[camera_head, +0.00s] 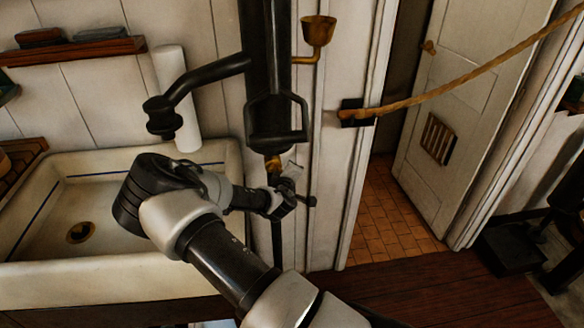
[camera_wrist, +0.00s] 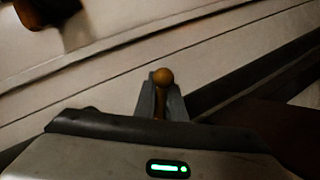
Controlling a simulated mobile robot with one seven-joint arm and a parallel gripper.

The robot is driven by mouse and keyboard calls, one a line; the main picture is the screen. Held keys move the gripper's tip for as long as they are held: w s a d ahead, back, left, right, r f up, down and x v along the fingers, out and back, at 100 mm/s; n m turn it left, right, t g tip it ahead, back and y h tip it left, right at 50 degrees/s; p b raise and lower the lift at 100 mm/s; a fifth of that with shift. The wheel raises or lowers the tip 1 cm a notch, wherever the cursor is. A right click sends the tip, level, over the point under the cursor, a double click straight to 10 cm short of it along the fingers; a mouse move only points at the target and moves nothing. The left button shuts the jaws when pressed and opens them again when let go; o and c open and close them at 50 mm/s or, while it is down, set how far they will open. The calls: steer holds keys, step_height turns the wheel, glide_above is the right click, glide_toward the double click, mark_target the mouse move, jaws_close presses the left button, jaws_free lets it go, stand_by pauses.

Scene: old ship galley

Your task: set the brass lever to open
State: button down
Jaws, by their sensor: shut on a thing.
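The brass lever shows in the wrist view as a round brass knob (camera_wrist: 164,77) on a short stem. My gripper (camera_wrist: 161,98) is shut on it, with one grey finger on each side of the stem and the knob standing past the fingertips. In the head view my gripper (camera_head: 287,184) is at the foot of the black pump (camera_head: 268,75), just under a small brass part (camera_head: 272,163). My gripper hides most of the lever there, and I cannot read its setting.
A white sink (camera_head: 60,262) with a brass drain lies to the left. A black spout (camera_head: 205,82) reaches over it. A brass cup (camera_head: 318,32) sticks out beside the pump. A rope (camera_head: 460,72) crosses the doorway at right. Wooden floor lies below.

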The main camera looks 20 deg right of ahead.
steer(key=shift+a+f+m+y, duration=0.3)
steer(key=shift+f+m, duration=0.05)
steer(key=shift+m, duration=0.15)
steer(key=c, duration=1.8)
jaws_free()
steer(key=v, duration=1.7)
steer(key=shift+s+r, duration=0.1)
steer(key=shift+s, duration=0.1)
